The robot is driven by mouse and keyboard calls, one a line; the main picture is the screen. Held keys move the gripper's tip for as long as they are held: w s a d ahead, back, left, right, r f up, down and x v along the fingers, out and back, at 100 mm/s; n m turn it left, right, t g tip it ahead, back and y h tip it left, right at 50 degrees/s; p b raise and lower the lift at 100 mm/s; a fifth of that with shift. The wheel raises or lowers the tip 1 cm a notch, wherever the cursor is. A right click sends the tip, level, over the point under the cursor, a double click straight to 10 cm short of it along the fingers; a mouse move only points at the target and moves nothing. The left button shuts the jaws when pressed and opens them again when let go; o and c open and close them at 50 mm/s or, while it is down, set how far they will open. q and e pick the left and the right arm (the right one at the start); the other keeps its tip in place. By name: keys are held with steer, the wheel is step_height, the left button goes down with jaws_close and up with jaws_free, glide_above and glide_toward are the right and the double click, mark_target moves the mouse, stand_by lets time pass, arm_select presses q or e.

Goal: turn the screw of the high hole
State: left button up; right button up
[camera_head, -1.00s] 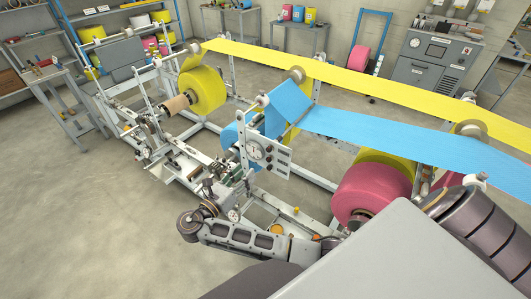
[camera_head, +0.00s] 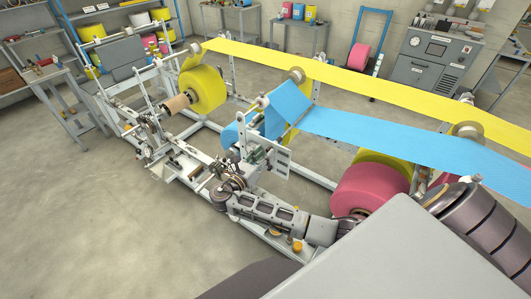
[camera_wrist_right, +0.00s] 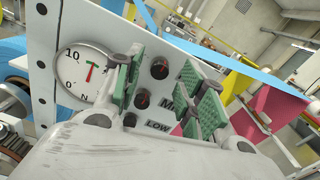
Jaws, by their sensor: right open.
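In the right wrist view a pale panel (camera_wrist_right: 215,20) carries a round gauge (camera_wrist_right: 85,74) with a red pointer. Beside the gauge is a slanting row of dark screws with red marks: an upper one (camera_wrist_right: 159,68), a middle one (camera_wrist_right: 142,98) and a lower one (camera_wrist_right: 130,119). The label LOW (camera_wrist_right: 157,126) is readable; another, starting with M (camera_wrist_right: 168,104), is partly covered. No HIGH label is visible. My right gripper (camera_wrist_right: 163,78) is open, its green-padded fingers either side of the upper screw, apparently not touching it. My left gripper is not in view.
The panel stands on the wrapping machine's frame (camera_head: 316,180). A blue web (camera_head: 390,134) and a yellow web (camera_head: 370,78) run above and behind it. The floor at left (camera_head: 80,210) is clear.

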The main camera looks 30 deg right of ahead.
steer(key=shift+w+d, duration=0.3)
steer(key=shift+d, duration=0.35)
jaws_close()
